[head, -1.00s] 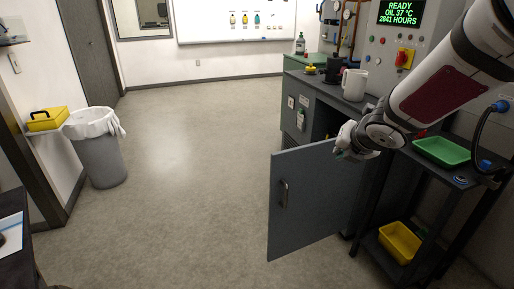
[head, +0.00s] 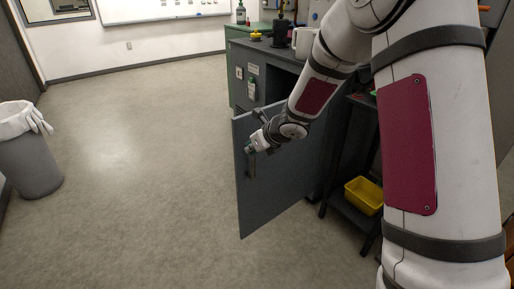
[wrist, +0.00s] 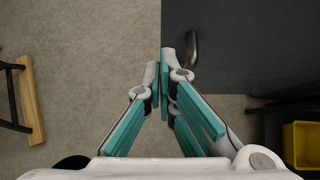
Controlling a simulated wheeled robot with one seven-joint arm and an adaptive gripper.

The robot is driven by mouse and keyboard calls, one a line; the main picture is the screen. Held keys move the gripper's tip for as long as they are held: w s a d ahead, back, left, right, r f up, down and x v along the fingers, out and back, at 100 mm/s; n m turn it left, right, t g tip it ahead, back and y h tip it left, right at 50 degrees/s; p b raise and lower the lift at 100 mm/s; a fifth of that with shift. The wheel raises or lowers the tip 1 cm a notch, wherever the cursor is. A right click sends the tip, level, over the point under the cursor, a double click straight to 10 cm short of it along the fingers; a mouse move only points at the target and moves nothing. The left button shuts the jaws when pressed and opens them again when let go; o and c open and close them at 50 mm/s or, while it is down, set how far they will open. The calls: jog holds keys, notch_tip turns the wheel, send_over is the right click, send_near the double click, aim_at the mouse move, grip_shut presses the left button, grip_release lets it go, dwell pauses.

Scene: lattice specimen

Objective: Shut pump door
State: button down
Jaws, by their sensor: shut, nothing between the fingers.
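The pump door (head: 280,183) is a grey panel standing open from the dark cabinet (head: 268,76) in the head view. Its metal handle (head: 251,165) is near the door's free edge. My gripper (head: 250,147) is shut and empty at the upper part of the door, by the handle. In the wrist view the door (wrist: 250,50) fills the upper right, and my closed fingertips (wrist: 165,52) are beside the handle (wrist: 192,48), just left of it. I cannot tell whether they touch the door. The cabinet's inside is mostly hidden by the door and my arm.
A yellow bin (head: 364,195) sits on the low shelf of a dark stand right of the door. A grey trash can (head: 28,165) with a white liner stands at the left. The floor (head: 130,180) between is clear.

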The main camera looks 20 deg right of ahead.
aim_at(241, 144)
jog(key=shift+w+a+f+p, duration=0.15)
jog(key=shift+w+a+f, duration=0.15)
jog(key=shift+w, duration=0.55)
jog(key=shift+w+a+f+p, duration=0.15)
jog(key=shift+w+a, duration=0.2)
jog(key=shift+w, duration=0.45)
jog(key=shift+w+a+f+p, duration=0.1)
jog(key=shift+w+a+f, duration=0.2)
jog(key=shift+w, duration=0.55)
jog(key=shift+a, duration=0.1)
